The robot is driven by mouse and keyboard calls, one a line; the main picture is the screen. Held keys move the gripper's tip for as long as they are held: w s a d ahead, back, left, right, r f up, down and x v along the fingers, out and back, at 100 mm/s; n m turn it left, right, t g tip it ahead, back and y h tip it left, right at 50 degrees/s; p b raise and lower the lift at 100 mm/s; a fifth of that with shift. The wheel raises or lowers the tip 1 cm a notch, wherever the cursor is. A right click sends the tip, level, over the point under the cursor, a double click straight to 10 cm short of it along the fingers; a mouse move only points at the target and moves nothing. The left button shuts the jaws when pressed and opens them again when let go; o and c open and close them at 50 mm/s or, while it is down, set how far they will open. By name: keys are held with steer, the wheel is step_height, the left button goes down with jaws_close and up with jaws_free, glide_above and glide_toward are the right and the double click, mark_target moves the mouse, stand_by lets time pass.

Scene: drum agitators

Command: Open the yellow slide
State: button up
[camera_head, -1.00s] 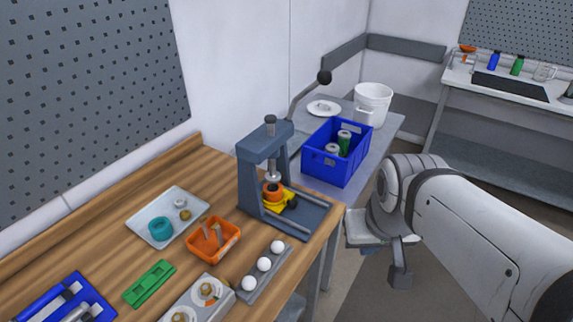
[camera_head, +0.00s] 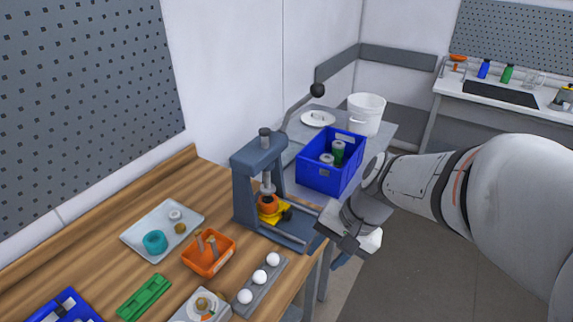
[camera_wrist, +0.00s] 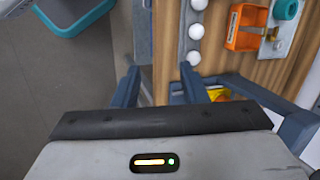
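The yellow slide (camera_head: 275,217) sits low in the grey-blue press (camera_head: 258,165), under an orange round part (camera_head: 267,204). A dark knob (camera_head: 287,214) is at the slide's front right. In the wrist view, a bit of the yellow slide (camera_wrist: 221,94) shows beside the right finger, mostly hidden by my gripper body. My gripper (camera_head: 337,238) is off the table's right edge, to the right of the press base and apart from the slide. In the wrist view my gripper (camera_wrist: 159,76) has its two fingers spread, with nothing held between them.
Open floor (camera_head: 440,240) lies right.

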steer(key=shift+o, duration=0.7)
steer(key=w+a+f+m+y, duration=0.3)
steer(key=w+m+y, duration=0.1)
steer(key=w+m, duration=0.1)
steer(key=shift+w+m, duration=0.4)
steer(key=shift+w, duration=0.3)
steer(key=m+t+y+p, duration=0.25)
steer(key=m+t, duration=0.45)
steer(key=m, duration=0.7)
glide_toward(291, 216)
steer(key=shift+w+a+f+b, duration=0.2)
steer(key=shift+w+a+b, duration=0.15)
steer(key=shift+a+b, duration=0.15)
steer(key=p+x, duration=0.2)
steer(key=x, duration=0.5)
steer(key=shift+w+a+f, duration=0.2)
steer(key=shift+a, duration=0.1)
jaws_close()
